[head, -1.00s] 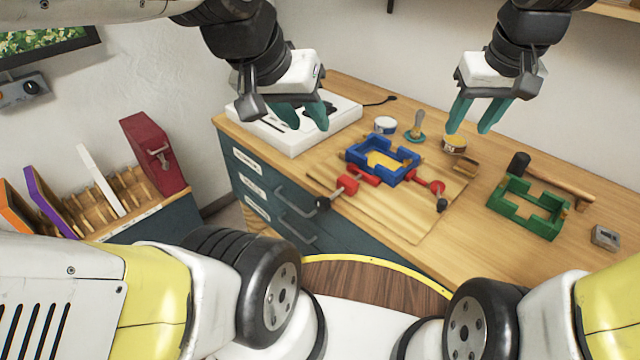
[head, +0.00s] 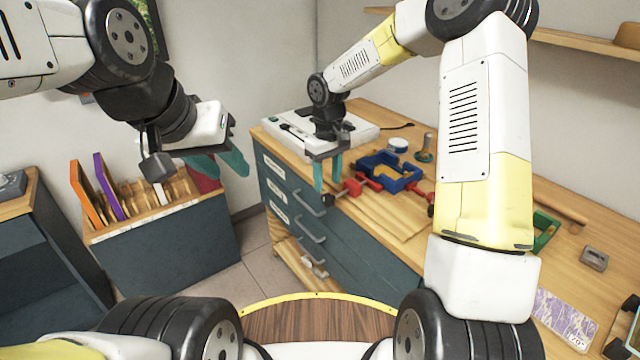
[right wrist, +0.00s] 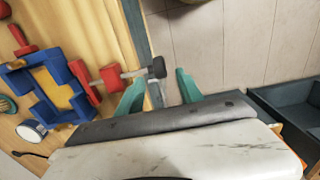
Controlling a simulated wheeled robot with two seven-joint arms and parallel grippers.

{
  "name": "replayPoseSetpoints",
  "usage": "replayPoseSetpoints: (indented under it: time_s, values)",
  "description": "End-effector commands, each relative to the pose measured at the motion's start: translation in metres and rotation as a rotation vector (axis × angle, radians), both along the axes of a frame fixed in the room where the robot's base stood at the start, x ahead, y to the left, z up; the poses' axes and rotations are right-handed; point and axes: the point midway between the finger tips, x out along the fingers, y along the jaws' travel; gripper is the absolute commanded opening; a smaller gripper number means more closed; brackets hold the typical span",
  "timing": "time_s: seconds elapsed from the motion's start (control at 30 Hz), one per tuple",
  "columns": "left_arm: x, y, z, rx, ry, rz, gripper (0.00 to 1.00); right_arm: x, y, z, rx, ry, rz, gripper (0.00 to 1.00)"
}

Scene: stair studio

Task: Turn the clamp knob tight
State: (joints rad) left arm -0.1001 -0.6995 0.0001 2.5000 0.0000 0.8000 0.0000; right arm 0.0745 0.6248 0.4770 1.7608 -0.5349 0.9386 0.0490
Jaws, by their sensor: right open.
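Two red clamps hold a blue frame (head: 378,170) on a wooden board on the bench. The near-left clamp (head: 350,186) has a black knob (head: 328,200) sticking out past the board's left side. In the right wrist view this knob (right wrist: 157,67) lies just beyond my fingertips, between them in the picture and not gripped. The other clamp's black knob (head: 432,198) is partly hidden by my right arm. My right gripper (head: 328,176) is open, pointing down near the near-left knob. My left gripper (head: 220,165) is open and empty, away from the bench at left.
A white device (head: 362,130) lies behind the clamps. A jar (head: 398,145) and a stamp-like handle (head: 426,147) stand near the frame. A green frame (head: 545,232) is partly behind my right arm. A rack of coloured panels (head: 165,205) stands left, with floor between.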

Motion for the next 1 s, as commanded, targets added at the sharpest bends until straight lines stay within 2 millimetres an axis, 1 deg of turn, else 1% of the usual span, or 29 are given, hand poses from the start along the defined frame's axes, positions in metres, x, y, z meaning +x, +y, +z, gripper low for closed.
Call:
replayPoseSetpoints:
  time_s: [0.03,0.1,0.3,0.47,0.7,0.77,0.9,0.93,1.0]
  values:
    - [0.000,0.000,0.000,0.000,0.000,0.000,0.36,-0.001,0.000,-0.010,0.000,0.005,0.001,0.44]
    - [0.000,0.000,0.000,0.000,0.000,0.000,0.36,-0.001,0.000,-0.022,0.000,0.004,0.000,0.44]
    - [0.000,0.000,0.000,0.000,0.000,0.000,0.36,-0.001,0.000,-0.048,0.000,0.003,0.000,0.44]
    - [0.000,0.000,0.000,0.000,0.000,0.000,0.36,-0.001,0.000,-0.057,0.001,0.001,0.000,0.44]
    - [0.000,0.000,0.000,0.000,-0.001,0.000,0.36,-0.001,0.000,-0.057,0.000,0.000,-0.001,0.44]
    - [0.000,0.000,0.000,0.000,-0.001,0.000,0.36,-0.001,0.000,-0.057,0.000,0.000,-0.001,0.32]
    - [0.000,0.000,0.000,0.000,-0.001,0.000,0.36,-0.001,0.001,-0.057,0.002,0.001,0.000,0.04]
    - [0.000,0.000,0.000,0.000,-0.001,0.000,0.36,-0.001,0.001,-0.057,0.002,0.001,0.000,0.00]
    - [0.000,0.000,0.000,0.000,-0.001,0.000,0.36,-0.002,0.001,-0.057,0.002,0.003,0.001,0.00]
